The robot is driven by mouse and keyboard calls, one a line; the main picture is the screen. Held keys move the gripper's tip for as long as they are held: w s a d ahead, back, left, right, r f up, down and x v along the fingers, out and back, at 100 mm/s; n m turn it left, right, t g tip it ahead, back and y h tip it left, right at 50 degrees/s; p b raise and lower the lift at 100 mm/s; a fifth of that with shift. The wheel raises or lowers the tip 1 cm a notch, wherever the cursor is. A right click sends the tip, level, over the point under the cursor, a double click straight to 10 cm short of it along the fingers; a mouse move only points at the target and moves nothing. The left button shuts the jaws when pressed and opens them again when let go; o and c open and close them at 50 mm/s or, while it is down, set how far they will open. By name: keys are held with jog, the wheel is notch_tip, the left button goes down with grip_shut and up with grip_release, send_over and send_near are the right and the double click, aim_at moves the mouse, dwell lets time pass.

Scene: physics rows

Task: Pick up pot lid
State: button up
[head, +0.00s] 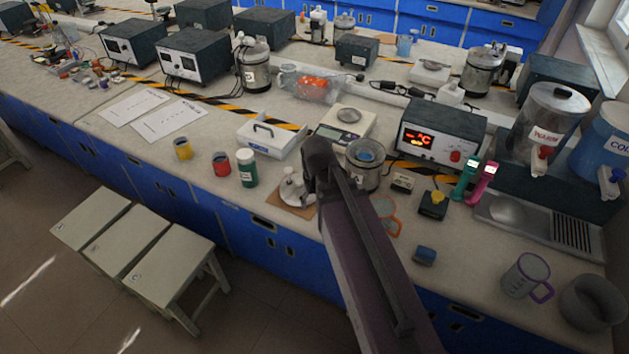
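A pale, rounded piece with a small knob on top (291,187), which looks like the pot lid, sits on a brown square board (298,209) near the bench's front edge. My arm covers its right side, so its full outline is hidden. A metal pot (377,180) with something blue inside its open top stands just right of my arm's end. My arm reaches up from the bottom of the head view and ends between the pale piece and the pot. My gripper is hidden behind the arm, so its fingers and any contact do not show.
Green (247,168), red (221,164) and yellow (183,149) containers stand left of the board. A white box with a black handle (264,143) and a scale (346,124) stand behind.

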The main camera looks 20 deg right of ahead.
aim_at(299, 180)
jog(key=w+a+r+n+p, duration=0.2)
jog(key=w+r+n+p, duration=0.2)
jog(key=w, duration=1)
notch_tip(299, 180, up, 3)
jog(key=shift+w+r+p, duration=0.1)
jog(key=shift+w+p, duration=0.3)
jog(key=shift+p, duration=0.7)
jog(key=shift+f, duration=0.2)
notch_tip(299, 180, down, 8)
jog(key=b, duration=0.8)
jog(key=shift+f+b, duration=0.2)
jog(key=shift+b, duration=0.1)
jog(key=shift+f, duration=0.1)
jog(key=shift+d+f+b, duration=0.15)
jog(key=shift+f+b, duration=2.35)
jog(key=shift+b, duration=0.1)
grip_shut()
